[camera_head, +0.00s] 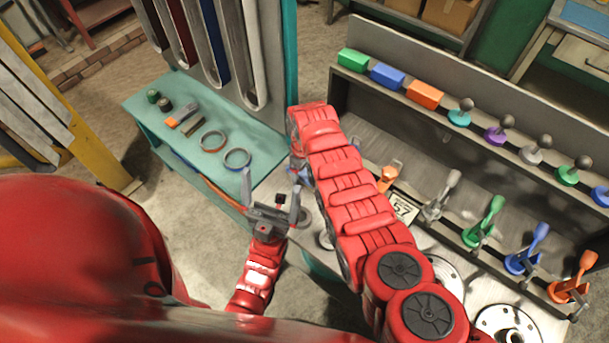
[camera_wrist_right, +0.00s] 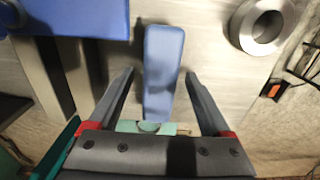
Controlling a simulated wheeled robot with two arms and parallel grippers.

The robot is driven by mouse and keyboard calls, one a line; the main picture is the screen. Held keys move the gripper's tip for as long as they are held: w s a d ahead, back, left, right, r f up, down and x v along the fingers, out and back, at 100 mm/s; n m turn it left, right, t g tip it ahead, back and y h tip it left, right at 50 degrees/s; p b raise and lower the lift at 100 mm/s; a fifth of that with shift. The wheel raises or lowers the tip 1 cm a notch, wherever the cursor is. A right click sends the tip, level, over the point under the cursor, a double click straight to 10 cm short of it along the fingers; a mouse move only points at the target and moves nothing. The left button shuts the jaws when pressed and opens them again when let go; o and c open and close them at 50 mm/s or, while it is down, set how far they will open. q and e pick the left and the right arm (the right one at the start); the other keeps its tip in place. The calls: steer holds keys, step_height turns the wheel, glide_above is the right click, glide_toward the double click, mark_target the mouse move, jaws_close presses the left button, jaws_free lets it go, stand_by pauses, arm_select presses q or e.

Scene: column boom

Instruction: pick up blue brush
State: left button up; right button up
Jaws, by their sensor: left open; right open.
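A long blue piece with a rounded end, which looks like the blue brush (camera_wrist_right: 163,65), lies lengthwise between the fingers of my right gripper (camera_wrist_right: 158,78) in the right wrist view. The fingers are open, with a gap on each side. A pale teal part shows at its near end. In the head view my right arm hides that spot, and I cannot make out this brush there. My left gripper (camera_head: 271,195) is open and empty beside the teal table.
The teal table (camera_head: 180,155) holds rings, two small dark cups and an orange-ended tool (camera_head: 183,115). The metal bench (camera_head: 370,130) on the right carries coloured blocks and a row of coloured upright tools. In the right wrist view, a metal ring (camera_wrist_right: 288,25) and a blue slab (camera_wrist_right: 75,17) flank the brush.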

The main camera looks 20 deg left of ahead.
steer(key=shift+f, duration=0.1)
jaws_close()
stand_by(0.4)
steer(key=shift+w, duration=0.1)
